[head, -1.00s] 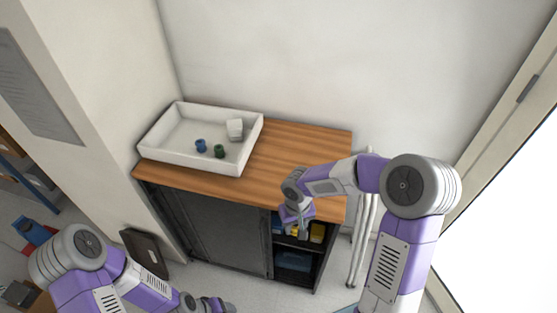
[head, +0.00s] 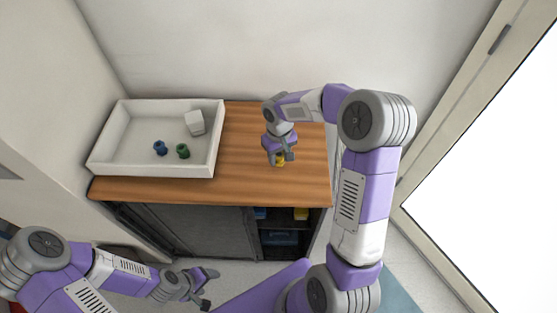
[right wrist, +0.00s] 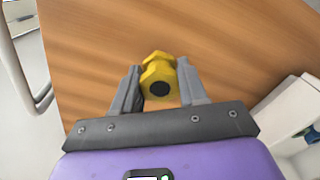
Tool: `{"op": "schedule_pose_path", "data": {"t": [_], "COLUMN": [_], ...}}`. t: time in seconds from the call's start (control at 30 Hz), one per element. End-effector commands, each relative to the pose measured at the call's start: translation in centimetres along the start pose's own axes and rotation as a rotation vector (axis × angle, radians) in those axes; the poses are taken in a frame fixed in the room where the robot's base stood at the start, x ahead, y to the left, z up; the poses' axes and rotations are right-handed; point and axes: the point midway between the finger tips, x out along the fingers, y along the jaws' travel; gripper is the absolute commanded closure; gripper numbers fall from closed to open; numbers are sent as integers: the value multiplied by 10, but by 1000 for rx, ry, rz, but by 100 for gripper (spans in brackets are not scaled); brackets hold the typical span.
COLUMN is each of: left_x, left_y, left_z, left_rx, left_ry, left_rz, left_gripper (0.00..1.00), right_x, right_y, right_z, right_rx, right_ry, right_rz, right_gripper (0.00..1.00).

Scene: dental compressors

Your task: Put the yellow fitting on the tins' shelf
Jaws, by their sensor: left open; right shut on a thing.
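The yellow fitting (right wrist: 158,72) is between the fingers of my right gripper (right wrist: 160,84) in the right wrist view, with the wooden top behind it. In the head view my right gripper (head: 280,156) is over the right part of the cabinet top, and a bit of the yellow fitting (head: 280,161) shows below it. I cannot tell whether the fitting touches the top. The open shelves are at the cabinet's front right; a yellow tin (head: 301,213) and a blue tin (head: 260,212) show on the upper shelf, mostly hidden by the top. My left gripper (head: 204,287) is open and empty, low in front of the cabinet.
A white tray (head: 213,160) on the left of the wooden top (head: 240,180) holds a blue fitting (head: 160,148), a green fitting (head: 183,151) and a white block (head: 195,122). Blue items (head: 280,238) lie on the lower shelf. The middle of the top is clear.

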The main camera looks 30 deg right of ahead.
Motion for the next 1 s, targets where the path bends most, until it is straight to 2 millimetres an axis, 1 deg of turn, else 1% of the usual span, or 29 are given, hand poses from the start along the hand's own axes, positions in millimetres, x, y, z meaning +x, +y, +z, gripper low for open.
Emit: {"op": "schedule_pose_path", "data": {"t": [0.07,0.23,0.3,0.53,0.67,0.7,0.83,1.0], "left_x": [1,4,5,5,8,8,7,7], "left_y": [0,-2,-2,-2,-3,-3,-3,-3], "left_z": [0,0,-1,-1,-1,-1,-1,-1], "left_rx": [0,0,0,0,0,0,0,0], "left_ry": [0,1,1,1,1,1,1,1], "left_rz": [0,0,0,0,0,0,0,0], "left_gripper": [33,33,33,33,33,33,33,33], "right_x": [7,32,37,37,41,41,40,40], "right_y": [0,0,0,0,0,0,0,0], "right_z": [0,0,0,0,0,0,0,0], "right_rx": [-1,-1,-1,0,-1,-1,0,0], "right_ry": [-2,-3,-2,1,1,0,0,0], "right_rz": [0,-1,0,0,1,0,0,0], "right_gripper": [98,98,98,98,98,53,33,32]}}
